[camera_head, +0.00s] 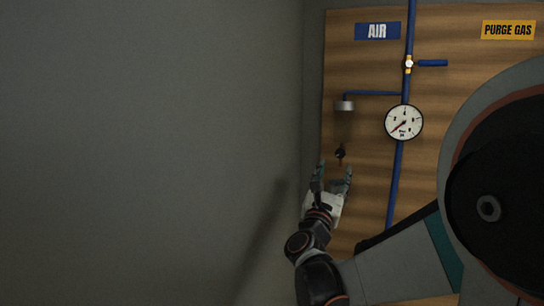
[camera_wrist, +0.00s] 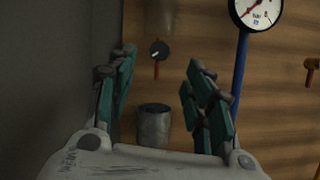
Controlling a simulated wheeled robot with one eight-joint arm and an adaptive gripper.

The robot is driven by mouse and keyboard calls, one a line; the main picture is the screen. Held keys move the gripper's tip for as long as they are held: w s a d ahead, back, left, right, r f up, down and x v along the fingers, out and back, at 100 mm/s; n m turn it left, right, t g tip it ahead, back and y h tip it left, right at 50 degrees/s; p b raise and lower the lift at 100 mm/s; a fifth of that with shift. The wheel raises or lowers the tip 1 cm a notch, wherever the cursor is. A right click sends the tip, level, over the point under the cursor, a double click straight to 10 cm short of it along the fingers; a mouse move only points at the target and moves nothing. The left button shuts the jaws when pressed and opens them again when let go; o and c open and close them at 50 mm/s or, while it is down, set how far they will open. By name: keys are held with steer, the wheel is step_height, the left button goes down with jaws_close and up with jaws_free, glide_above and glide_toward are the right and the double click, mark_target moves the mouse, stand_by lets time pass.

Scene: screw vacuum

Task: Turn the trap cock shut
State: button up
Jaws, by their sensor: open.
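A small dark round knob with a pale mark (camera_head: 340,152) sits on the wooden panel, and I take it to be the trap cock. In the wrist view the knob (camera_wrist: 159,49) has a thin reddish stem under it. My gripper (camera_head: 334,168) is just below the knob in the head view, with its fingers pointing up. In the wrist view my gripper (camera_wrist: 162,60) is open and empty. The knob shows between the two fingers, nearer the left one. No contact is visible, and I cannot tell the depth gap.
A grey metal cup (camera_wrist: 153,125) shows below the knob between my fingers. A round gauge (camera_head: 404,122) and a blue pipe (camera_head: 396,180) stand to the right. A grey cylinder (camera_head: 345,105) hangs above the knob. A blue-levered valve (camera_head: 409,64) is higher. A grey wall (camera_head: 150,150) bounds the left.

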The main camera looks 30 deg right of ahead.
mark_target(340, 153)
steer(key=x, duration=0.8)
steer(key=shift+d+r+p, duration=0.1)
steer(key=shift+p, duration=0.2)
steer(key=c, duration=1)
